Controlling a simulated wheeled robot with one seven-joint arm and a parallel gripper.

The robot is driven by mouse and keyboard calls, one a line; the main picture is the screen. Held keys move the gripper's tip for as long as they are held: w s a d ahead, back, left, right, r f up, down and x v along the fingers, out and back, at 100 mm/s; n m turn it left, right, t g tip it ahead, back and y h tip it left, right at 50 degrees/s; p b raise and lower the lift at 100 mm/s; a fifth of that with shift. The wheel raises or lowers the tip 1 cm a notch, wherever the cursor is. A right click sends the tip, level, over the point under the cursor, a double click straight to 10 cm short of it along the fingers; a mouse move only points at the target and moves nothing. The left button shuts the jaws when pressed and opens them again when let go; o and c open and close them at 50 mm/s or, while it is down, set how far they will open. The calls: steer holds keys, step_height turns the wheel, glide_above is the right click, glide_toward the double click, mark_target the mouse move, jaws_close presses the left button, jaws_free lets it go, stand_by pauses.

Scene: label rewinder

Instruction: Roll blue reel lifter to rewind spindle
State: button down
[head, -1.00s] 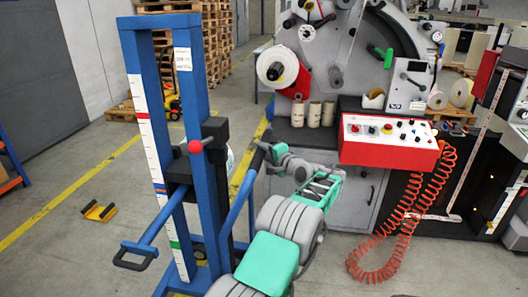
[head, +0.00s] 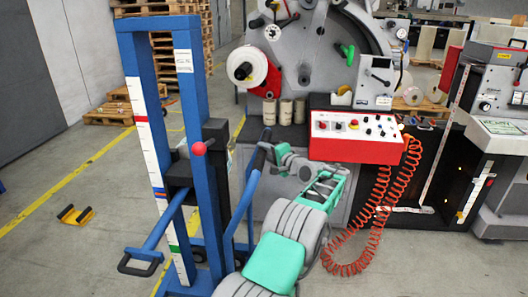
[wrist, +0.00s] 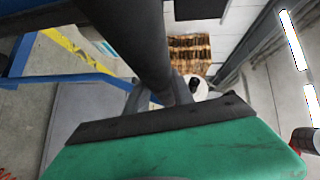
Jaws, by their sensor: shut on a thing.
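The blue reel lifter (head: 183,110) stands upright close in front of me, left of centre in the head view. It has a scaled mast, a red ball knob and blue handles. My gripper (head: 268,147) is shut on its dark handle bar, which also crosses the wrist view (wrist: 150,45). The label rewinder (head: 305,60) stands beyond, with a white roll (head: 250,58) on a spindle with a dark centre at its left side. I cannot tell which spindle is the rewind one. The lifter is apart from the machine in the picture; its base is partly hidden.
A red control box (head: 350,135) sticks out from the machine front, with a coiled orange hose (head: 385,215) hanging to the floor. A yellow object (head: 76,215) lies on the floor at left. Stacked pallets (head: 185,40) stand behind.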

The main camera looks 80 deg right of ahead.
steer(key=shift+s+f, duration=0.2)
steer(key=shift+s, duration=0.05)
steer(key=shift+w, duration=0.15)
steer(key=c, duration=1.5)
jaws_free()
steer(key=shift+o, duration=0.8)
steer(key=shift+w+d, duration=0.1)
steer(key=shift+w, duration=0.15)
steer(key=shift+o, duration=1.2)
steer(key=shift+s+r, duration=0.1)
steer(key=shift+s, duration=0.15)
steer(key=v, duration=0.7)
steer(key=shift+s+a+b, duration=0.15)
steer(key=shift+a+b, duration=0.15)
steer(key=shift+b, duration=0.15)
